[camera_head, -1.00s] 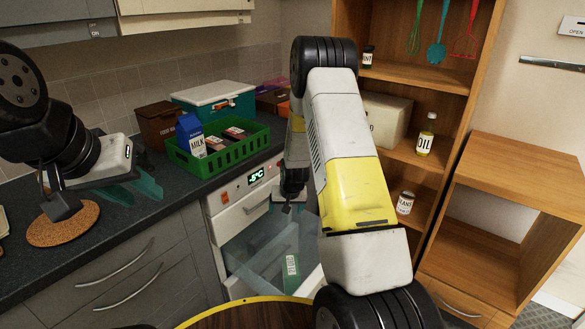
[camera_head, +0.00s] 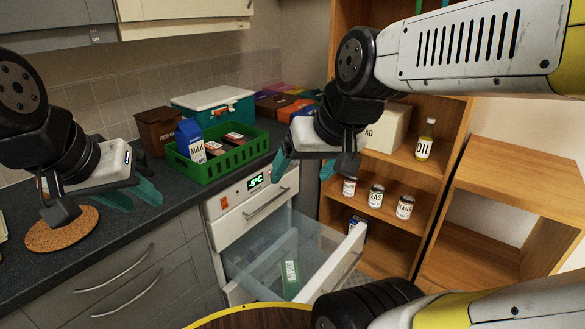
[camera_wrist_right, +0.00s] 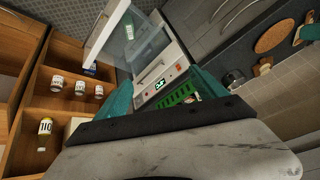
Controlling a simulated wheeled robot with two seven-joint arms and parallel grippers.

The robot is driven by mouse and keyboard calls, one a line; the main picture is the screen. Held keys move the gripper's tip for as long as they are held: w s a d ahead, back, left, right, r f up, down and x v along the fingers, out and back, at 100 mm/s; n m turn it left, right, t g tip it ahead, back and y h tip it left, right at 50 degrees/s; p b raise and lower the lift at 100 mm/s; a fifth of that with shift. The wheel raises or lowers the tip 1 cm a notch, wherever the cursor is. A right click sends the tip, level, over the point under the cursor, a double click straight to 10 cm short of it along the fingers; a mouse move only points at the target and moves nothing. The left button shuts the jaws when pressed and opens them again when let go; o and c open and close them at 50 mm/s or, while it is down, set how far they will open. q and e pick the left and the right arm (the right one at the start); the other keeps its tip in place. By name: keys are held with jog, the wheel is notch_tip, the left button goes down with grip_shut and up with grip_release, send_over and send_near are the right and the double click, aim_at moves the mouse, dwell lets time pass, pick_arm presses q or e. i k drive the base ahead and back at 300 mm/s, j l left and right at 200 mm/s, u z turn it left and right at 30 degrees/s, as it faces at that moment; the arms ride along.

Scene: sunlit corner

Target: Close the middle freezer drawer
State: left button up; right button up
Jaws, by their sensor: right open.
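The middle freezer drawer (camera_head: 337,268) is pulled out, its clear sides and white front showing under the shut top drawer (camera_head: 250,218). A green carton (camera_head: 291,278) lies inside it. In the right wrist view the open drawer's white front (camera_wrist_right: 104,32) shows at the upper left. My right gripper (camera_head: 304,165) is open and empty, above and apart from the drawer, in front of the shelf unit. Its teal fingers spread wide in its wrist view (camera_wrist_right: 160,92). My left gripper (camera_head: 130,195) hangs over the counter at the left, empty, with its teal fingers apart.
A green crate (camera_head: 232,158) with a milk carton (camera_head: 190,138) stands on the dark counter (camera_head: 180,203). A wooden shelf unit (camera_head: 387,236) with jars stands right of the freezer. A round wooden top (camera_head: 255,317) lies at the bottom edge, near the drawer.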

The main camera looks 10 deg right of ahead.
aim_at(330, 278)
jog(key=z, duration=1.1)
jog(key=i+j+u, duration=0.1)
jog(key=i+j, duration=0.15)
jog(key=i, duration=0.2)
